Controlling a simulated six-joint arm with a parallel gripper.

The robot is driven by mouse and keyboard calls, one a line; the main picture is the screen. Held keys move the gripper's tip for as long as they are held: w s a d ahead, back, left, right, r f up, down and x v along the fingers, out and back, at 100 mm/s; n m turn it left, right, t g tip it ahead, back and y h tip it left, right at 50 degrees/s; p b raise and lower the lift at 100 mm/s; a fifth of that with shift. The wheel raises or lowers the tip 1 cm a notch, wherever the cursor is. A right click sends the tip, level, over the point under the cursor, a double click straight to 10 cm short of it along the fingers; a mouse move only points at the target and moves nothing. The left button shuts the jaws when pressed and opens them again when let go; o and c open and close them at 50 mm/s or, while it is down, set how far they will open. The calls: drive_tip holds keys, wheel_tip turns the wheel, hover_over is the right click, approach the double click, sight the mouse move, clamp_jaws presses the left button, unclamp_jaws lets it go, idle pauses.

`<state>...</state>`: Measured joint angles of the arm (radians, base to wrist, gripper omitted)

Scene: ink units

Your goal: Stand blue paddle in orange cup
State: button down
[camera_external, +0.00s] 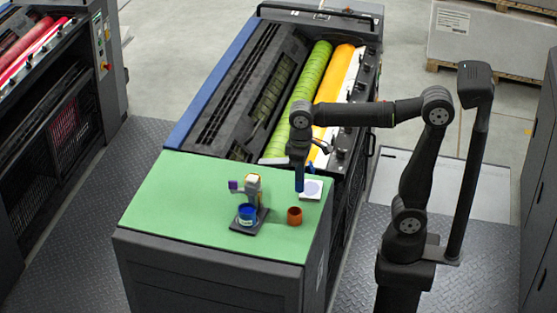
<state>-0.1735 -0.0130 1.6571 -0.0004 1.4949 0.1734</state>
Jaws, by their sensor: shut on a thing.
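My gripper (299,163) points straight down over the right part of the green table top. It is shut on the blue paddle (299,183), which hangs upright below it. The orange cup (294,217) stands on the green top, a little below the paddle in the picture. The paddle's lower end shows above the cup in the picture and apart from it. The finger details are too small to make out.
A white square with a pale lilac disc (312,188) lies just right of the paddle. A small stand (253,187) with a dark base holds a blue pot (247,217) left of the cup. A purple block (233,185) is beside it. The green top's left side is clear.

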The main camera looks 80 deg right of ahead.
drive_tip(key=a, duration=0.5)
drive_tip(key=shift+w+d+f, duration=0.1)
drive_tip(key=shift+f, duration=1.65)
drive_tip(key=shift+w+d+f, duration=0.1)
drive_tip(key=shift+f, duration=1.6)
drive_tip(key=c, duration=1.2)
unclamp_jaws()
drive_tip(key=shift+r, duration=0.1)
wheel_tip(320, 180, up, 17)
drive_tip(key=shift+s, duration=0.1)
